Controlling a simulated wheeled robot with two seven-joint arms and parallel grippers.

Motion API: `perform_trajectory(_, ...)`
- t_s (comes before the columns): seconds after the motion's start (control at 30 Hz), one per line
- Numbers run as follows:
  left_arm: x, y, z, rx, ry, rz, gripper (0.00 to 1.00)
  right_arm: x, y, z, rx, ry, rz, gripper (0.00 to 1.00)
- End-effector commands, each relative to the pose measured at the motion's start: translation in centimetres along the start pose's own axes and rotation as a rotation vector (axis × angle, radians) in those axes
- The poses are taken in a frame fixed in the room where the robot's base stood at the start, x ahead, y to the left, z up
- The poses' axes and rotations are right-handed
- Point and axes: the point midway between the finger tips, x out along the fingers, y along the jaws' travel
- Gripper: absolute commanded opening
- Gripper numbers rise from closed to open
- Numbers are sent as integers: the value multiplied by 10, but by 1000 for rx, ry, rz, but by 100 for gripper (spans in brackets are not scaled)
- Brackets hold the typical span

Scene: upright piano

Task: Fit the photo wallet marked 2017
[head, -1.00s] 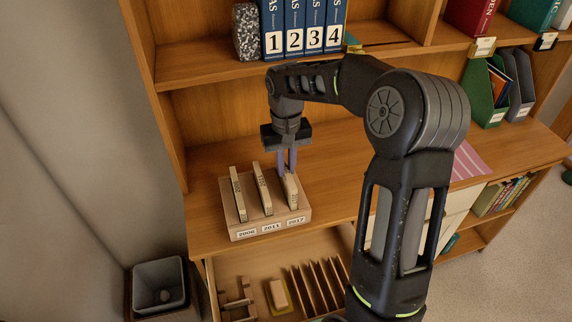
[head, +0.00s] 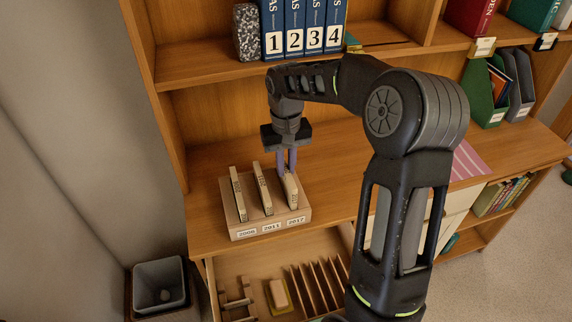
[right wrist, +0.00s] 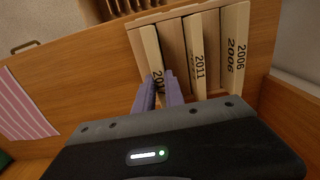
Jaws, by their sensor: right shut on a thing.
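The cream photo wallet marked 2017 (head: 291,190) stands in the right slot of the wooden holder (head: 258,232), above the 2017 label. My right gripper (head: 286,172) is above it, its purple fingers shut on the wallet's upper edge. In the right wrist view the 2017 wallet (right wrist: 152,52) shows between the fingertips (right wrist: 160,88), which partly cover its number. The wallets marked 2011 (head: 262,188) and 2006 (head: 238,194) stand in the middle and left slots. How deep the 2017 wallet sits is hard to tell. My left gripper is out of view.
The holder stands on the wooden desk top (head: 335,185), above an open drawer (head: 245,275) with dividers. Numbered blue binders (head: 305,28) and a speckled block (head: 246,32) stand on the shelf above. A grey bin (head: 160,283) is at lower left. A striped pink sheet (head: 468,160) lies right.

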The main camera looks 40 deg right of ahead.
Motion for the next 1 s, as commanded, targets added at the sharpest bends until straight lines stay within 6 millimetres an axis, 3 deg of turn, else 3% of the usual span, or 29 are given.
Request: perform_trajectory(1.0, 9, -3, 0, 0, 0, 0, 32, 13, 0, 0, 0, 0, 0, 0)
